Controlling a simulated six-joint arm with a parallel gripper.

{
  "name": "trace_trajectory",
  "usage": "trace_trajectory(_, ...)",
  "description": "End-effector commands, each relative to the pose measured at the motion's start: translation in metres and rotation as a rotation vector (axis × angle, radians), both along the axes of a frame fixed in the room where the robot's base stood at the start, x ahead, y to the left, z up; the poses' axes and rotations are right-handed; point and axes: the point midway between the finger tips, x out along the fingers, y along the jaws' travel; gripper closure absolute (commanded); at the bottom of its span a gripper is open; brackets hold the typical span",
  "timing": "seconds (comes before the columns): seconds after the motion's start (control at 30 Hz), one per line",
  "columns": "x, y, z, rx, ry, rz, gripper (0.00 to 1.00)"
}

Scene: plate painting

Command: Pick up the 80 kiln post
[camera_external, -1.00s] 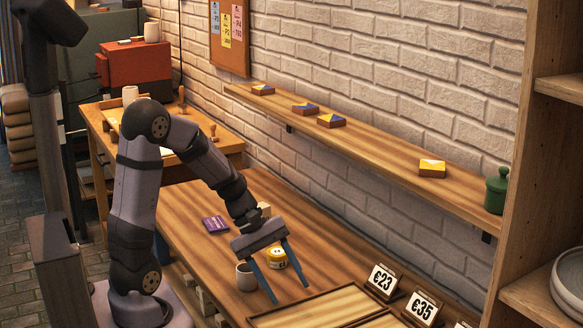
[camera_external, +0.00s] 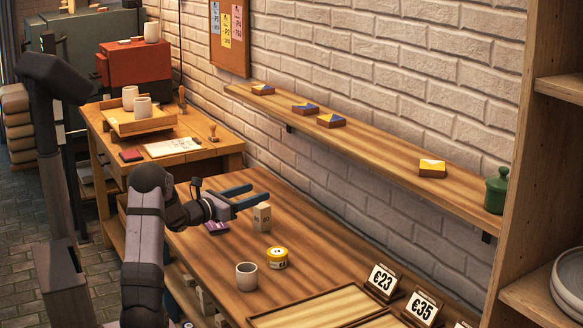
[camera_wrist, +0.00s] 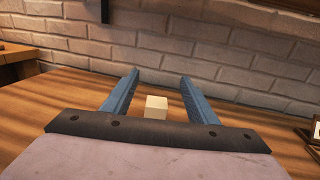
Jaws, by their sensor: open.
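A pale kiln post (camera_external: 262,217) stands upright on the wooden worktable. Its face carries markings that are too small to read for certain. My gripper (camera_external: 259,195) is open and empty, reaching toward the wall. In the external view its blue fingers are near the post's top, and I cannot tell the exact gap. In the wrist view the post's top (camera_wrist: 156,107) shows between and beyond the two fingers (camera_wrist: 154,89). The lower part of the post is hidden there by my gripper body.
A yellow-lidded jar (camera_external: 277,258) and a grey cup (camera_external: 246,276) stand in front of the post. A purple packet (camera_external: 216,227) lies to its left, partly hidden. The brick wall and shelf (camera_external: 350,141) rise behind. A wooden tray (camera_external: 320,309) sits at the front.

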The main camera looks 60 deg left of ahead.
Motion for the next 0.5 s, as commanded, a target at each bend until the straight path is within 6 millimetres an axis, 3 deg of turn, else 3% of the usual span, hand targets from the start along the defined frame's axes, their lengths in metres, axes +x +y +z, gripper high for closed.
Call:
trace_trajectory(0.17,0.000,0.000,-0.009,-0.001,0.002,-0.001,0.47)
trace_trajectory(0.5,0.001,-0.001,-0.065,-0.003,0.004,-0.003,0.47)
